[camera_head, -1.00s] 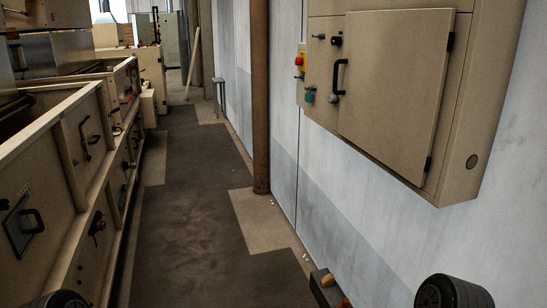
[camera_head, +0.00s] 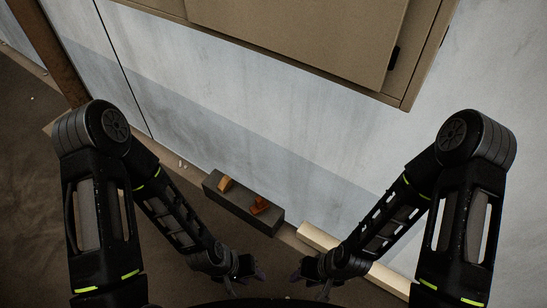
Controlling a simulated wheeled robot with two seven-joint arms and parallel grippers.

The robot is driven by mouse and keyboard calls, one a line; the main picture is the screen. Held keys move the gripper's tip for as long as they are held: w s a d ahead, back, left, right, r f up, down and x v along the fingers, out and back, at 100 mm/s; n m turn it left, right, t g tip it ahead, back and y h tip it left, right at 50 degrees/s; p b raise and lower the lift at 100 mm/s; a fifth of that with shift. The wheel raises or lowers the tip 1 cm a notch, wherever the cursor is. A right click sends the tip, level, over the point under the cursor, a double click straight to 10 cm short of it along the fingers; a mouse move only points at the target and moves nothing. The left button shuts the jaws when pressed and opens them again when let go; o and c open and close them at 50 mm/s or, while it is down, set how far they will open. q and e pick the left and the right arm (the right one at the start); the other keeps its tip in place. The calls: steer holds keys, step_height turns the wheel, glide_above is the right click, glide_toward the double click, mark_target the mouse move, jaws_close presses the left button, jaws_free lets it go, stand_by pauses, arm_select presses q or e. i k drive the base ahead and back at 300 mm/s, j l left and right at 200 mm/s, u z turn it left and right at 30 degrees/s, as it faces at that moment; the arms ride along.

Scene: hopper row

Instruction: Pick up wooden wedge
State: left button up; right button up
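A dark grey block (camera_head: 238,214) lies along the foot of the wall, near the middle of the head view. On its top sit two small wooden pieces: a light tan, wedge-like wooden wedge (camera_head: 225,184) at the left and a darker orange-brown piece (camera_head: 260,205) at the right. The exact shape of the darker piece is hard to make out. My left gripper (camera_head: 248,282) is below the block in the picture, apart from both pieces, fingers spread and empty. My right gripper (camera_head: 309,282) is further right, also spread and empty.
A long pale wooden beam (camera_head: 318,240) lies along the wall, right of the block and partly behind my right arm. The pale wall (camera_head: 200,100) rises behind, with a beige cabinet (camera_head: 290,35) on it. Dark floor (camera_head: 30,190) is open at the left.

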mark_target(226, 183)
steer(key=i+j+z, duration=0.3)
steer(key=j+z, duration=0.15)
steer(key=j, duration=0.15)
steer(key=i+j+z, duration=0.2)
steer(key=j, duration=0.15)
steer(key=j+z, duration=0.25)
steer(key=j, duration=0.1)
